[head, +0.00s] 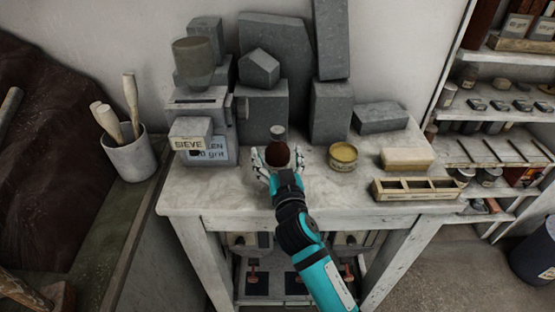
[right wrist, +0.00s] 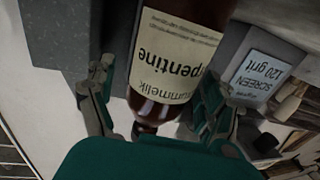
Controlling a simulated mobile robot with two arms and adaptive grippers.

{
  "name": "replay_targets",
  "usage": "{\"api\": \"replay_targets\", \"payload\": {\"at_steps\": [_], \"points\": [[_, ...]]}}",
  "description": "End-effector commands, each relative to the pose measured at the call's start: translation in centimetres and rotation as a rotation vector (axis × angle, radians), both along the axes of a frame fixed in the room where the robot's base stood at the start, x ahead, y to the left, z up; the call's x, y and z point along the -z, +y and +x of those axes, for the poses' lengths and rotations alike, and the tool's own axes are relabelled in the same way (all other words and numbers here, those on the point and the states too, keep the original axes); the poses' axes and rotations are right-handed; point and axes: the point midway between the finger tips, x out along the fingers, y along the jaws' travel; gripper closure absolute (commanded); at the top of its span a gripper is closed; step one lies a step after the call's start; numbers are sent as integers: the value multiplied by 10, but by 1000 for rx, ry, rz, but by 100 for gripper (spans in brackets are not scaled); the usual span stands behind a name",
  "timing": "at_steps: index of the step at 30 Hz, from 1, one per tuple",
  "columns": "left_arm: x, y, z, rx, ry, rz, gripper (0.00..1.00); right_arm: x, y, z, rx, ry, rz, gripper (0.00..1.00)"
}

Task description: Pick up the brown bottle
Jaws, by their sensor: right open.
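The brown bottle (head: 278,153) stands upright on the stone-topped workbench (head: 330,190), in front of grey stone blocks. It has a pale cap. In the right wrist view the brown bottle (right wrist: 174,52) appears upside down, with a cream label on which "pentine" can be read. My right gripper (head: 278,161) is open, with one finger on each side of the bottle. In the right wrist view gaps show between the fingers (right wrist: 160,95) and the glass. My left gripper is not in view.
Left of the bottle stands a grey box (head: 209,150) with sieve and screen labels. A yellow tin (head: 343,156), a pale block (head: 406,159) and a wooden compartment tray (head: 415,190) are to the right. Grey stone blocks (head: 262,112) stand close behind. The bench's front left is clear.

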Motion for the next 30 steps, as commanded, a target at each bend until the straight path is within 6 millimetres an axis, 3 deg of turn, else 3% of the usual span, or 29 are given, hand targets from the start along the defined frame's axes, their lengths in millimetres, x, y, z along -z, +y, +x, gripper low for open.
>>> {"api": "replay_targets", "payload": {"at_steps": [5,22,30], "points": [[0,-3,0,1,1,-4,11,0,0,0,0,0,0,16],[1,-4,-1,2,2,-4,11,0,0,-1,0,0,0,91],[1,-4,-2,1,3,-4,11,-2,0,0,-1,-4,2,92]]}}
